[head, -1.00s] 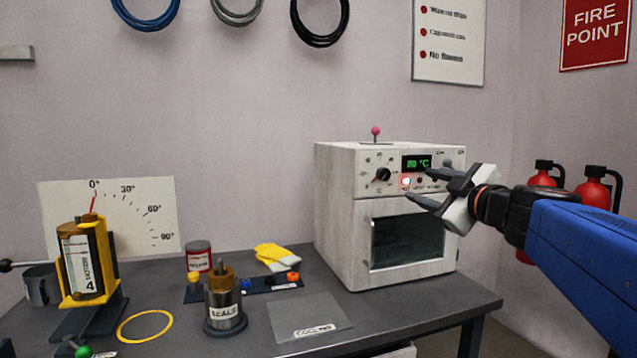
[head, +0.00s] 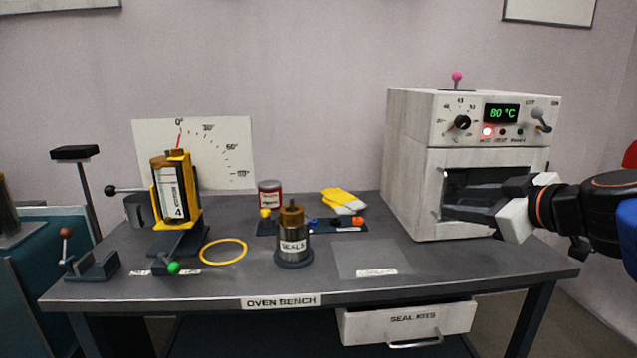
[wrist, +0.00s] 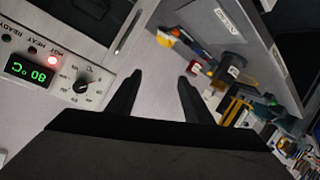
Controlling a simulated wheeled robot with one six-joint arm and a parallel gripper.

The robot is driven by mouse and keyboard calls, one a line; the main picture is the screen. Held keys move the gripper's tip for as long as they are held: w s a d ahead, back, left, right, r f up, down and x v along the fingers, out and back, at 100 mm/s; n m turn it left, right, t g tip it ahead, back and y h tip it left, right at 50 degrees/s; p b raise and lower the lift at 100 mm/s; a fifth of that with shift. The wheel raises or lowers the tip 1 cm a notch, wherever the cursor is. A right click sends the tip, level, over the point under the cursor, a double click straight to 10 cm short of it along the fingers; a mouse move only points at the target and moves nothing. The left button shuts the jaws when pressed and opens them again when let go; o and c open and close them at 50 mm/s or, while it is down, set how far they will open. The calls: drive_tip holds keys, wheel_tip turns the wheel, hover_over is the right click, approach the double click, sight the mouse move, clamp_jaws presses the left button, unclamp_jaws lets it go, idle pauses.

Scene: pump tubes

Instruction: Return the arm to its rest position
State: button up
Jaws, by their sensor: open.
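My gripper (head: 478,200) is at the right of the head view, in front of the white oven's (head: 408,160) door window. Its dark fingers blend with the window, so contact there cannot be told. In the wrist view my gripper (wrist: 160,88) has its two fingers apart with nothing between them. The oven display (head: 501,113) reads 80 °C and a red lamp (head: 487,132) glows beside the dial (head: 462,123). A grey lever (head: 540,119) is at the panel's right.
A SEAL KITS drawer (head: 405,322) sits below, partly out.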

drive_tip(key=s+a+f+m+g, duration=0.2)
drive_tip(key=s+f+g, duration=0.15)
drive_tip(key=f, duration=0.35)
drive_tip(key=s+a+f+m+g, duration=0.1)
drive_tip(key=s+a+f+g, duration=0.1)
drive_tip(key=s+a+f, duration=0.3)
drive_tip(key=s+d+f+m+g+h, duration=0.1)
drive_tip(key=s+d+f+m+h, duration=0.1)
drive_tip(key=f, duration=0.4)
drive_tip(key=s+d+f+m+g+h, duration=0.2)
drive_tip(key=s+d+f+m, duration=0.1)
drive_tip(key=s+f, duration=0.3)
drive_tip(key=shift+s+d, duration=0.55)
drive_tip(key=shift+d, duration=0.2)
